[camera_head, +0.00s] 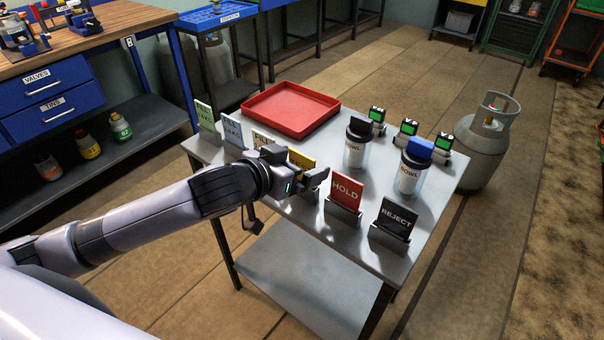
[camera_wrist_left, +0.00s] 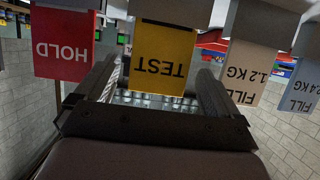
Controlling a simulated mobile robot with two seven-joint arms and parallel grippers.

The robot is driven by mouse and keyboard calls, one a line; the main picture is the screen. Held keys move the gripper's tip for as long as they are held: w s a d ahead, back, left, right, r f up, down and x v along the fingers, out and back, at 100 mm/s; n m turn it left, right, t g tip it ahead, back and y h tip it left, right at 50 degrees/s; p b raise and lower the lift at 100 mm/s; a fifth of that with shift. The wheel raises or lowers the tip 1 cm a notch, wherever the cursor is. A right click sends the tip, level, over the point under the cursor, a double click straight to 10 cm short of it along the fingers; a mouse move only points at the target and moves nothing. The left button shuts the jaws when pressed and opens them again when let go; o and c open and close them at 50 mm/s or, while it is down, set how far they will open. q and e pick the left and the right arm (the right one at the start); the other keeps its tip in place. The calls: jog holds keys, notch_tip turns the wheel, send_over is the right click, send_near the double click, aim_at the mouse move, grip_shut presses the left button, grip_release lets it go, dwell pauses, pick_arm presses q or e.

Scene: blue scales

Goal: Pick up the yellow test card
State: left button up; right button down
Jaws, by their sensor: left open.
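The yellow test card (camera_head: 302,158) stands in a holder in the front row of cards on the grey table, partly hidden behind my left gripper (camera_head: 300,172). In the left wrist view, which shows the cards upside down, the test card (camera_wrist_left: 163,58) faces me with "TEST" readable. My left gripper (camera_wrist_left: 155,95) is open, with one finger on each side of the lower part of the card in that picture. I cannot tell whether either finger touches it. My right gripper is not in view.
The red HOLD card (camera_head: 346,190) stands close on the right, and the black REJECT card (camera_head: 397,219) beyond it. A cream FILL card (camera_head: 265,139) is close on the left. Behind are a red tray (camera_head: 291,131) and two labelled jars (camera_head: 354,155).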

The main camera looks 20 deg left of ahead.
aim_at(301, 163)
pick_arm(q)
jog(key=shift+x, duration=1.65)
jog(key=shift+s+d+f, duration=0.1)
jog(key=shift+f, duration=0.05)
jog(key=c, duration=1)
